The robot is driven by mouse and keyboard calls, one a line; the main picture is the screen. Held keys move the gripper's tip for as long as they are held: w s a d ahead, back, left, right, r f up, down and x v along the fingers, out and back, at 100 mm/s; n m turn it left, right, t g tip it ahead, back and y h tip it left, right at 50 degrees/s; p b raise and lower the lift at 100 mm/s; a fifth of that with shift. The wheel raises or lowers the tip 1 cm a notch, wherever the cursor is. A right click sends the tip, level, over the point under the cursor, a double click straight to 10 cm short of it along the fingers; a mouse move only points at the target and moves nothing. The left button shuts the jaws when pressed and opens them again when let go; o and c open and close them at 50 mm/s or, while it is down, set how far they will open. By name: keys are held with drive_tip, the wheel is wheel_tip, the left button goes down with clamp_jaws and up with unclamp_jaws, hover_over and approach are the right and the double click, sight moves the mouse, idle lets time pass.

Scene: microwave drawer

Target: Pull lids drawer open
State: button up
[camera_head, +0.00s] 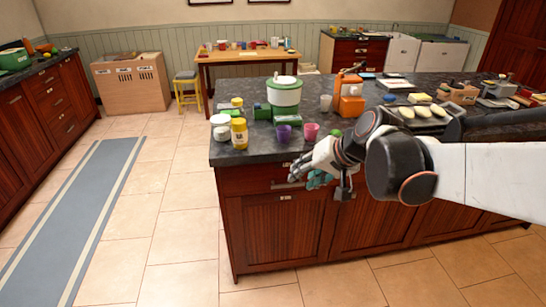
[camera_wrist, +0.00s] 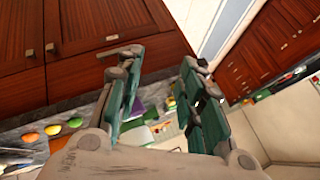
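A closed wooden drawer (camera_head: 252,181) sits at the top left of the island's front in the head view. It has a metal bar handle (camera_head: 288,185) and a small pale label that I cannot read. My gripper (camera_head: 312,178) is in front of the drawer's right part, close to the handle's right end. I cannot tell whether it touches the handle. In the wrist view my gripper (camera_wrist: 160,65) has its two teal fingers spread, with a wide gap and nothing clearly held. Wooden cabinet fronts (camera_wrist: 85,25) show beyond the left finger.
Cabinet doors (camera_head: 275,232) lie below the drawer.

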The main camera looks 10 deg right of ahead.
sight(288, 186)
drive_tip(key=w+d+f+m+t+y, duration=0.1)
drive_tip(key=w+d+f+m+y, duration=0.15)
drive_tip(key=w+f, duration=0.5)
drive_tip(key=w+d+f+m+t+y, duration=0.1)
drive_tip(key=w+d+f+y, duration=0.3)
drive_tip(key=w, duration=0.7)
drive_tip(key=d+f+m+t+y+p, duration=0.1)
drive_tip(key=d+f+t, duration=0.15)
drive_tip(key=f, duration=0.65)
drive_tip(key=d+f+m+t+y, duration=0.1)
drive_tip(key=d+f, duration=0.2)
drive_tip(key=f, duration=0.6)
drive_tip(key=b+x, duration=0.1)
drive_tip(key=x, duration=0.3)
drive_tip(key=b+x, duration=0.1)
drive_tip(key=x, duration=0.4)
drive_tip(key=b+x, duration=0.1)
drive_tip(key=x, duration=0.4)
drive_tip(key=shift+w+d+r+b, duration=0.1)
drive_tip(key=shift+w+r+b, duration=0.15)
drive_tip(key=shift+r+b, duration=0.05)
clamp_jaws()
